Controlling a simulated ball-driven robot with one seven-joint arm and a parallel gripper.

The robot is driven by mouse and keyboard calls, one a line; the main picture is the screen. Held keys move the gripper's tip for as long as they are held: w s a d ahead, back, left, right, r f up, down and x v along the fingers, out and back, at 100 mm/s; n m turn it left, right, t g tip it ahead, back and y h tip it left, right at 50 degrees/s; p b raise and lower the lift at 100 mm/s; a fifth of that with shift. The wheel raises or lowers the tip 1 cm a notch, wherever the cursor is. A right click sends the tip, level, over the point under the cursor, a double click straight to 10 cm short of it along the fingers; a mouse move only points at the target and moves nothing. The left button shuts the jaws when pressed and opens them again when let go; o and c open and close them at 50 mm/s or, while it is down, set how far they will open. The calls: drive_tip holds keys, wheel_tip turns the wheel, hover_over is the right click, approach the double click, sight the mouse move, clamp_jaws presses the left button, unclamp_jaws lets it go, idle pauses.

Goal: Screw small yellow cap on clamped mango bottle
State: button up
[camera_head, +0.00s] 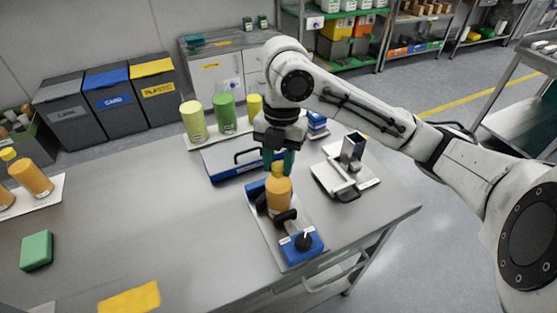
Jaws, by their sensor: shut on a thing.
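The mango bottle (278,193) is orange and stands upright in the blue and white clamp fixture (300,252), with dark clamp parts against its sides. My gripper (278,162) points straight down over the bottle's neck. Its greenish fingers are shut on the small yellow cap (278,168) at the top of the bottle. The fingers partly hide the cap, so I cannot tell how far it sits on the thread.
A blue-grey press-like device (232,165) stands behind left of the bottle, and a metal stand (352,160) behind right. A green sponge (36,250) and yellow cloth (130,298) lie on the table's left, with bare tabletop between.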

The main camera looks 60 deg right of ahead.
clamp_jaws()
drive_tip(key=m+t+p, duration=0.1)
drive_tip(key=m+p, duration=0.1)
drive_tip(key=m, duration=0.3)
drive_tip(key=shift+r+m, duration=0.1)
drive_tip(key=shift+m, duration=1.2)
drive_tip(key=m+p, duration=0.1)
drive_tip(key=m, duration=0.1)
drive_tip(key=shift+m+t, duration=0.3)
drive_tip(key=m+h+p, duration=0.1)
drive_tip(key=m+p, duration=0.1)
drive_tip(key=m, duration=0.2)
drive_tip(key=shift+m, duration=0.4)
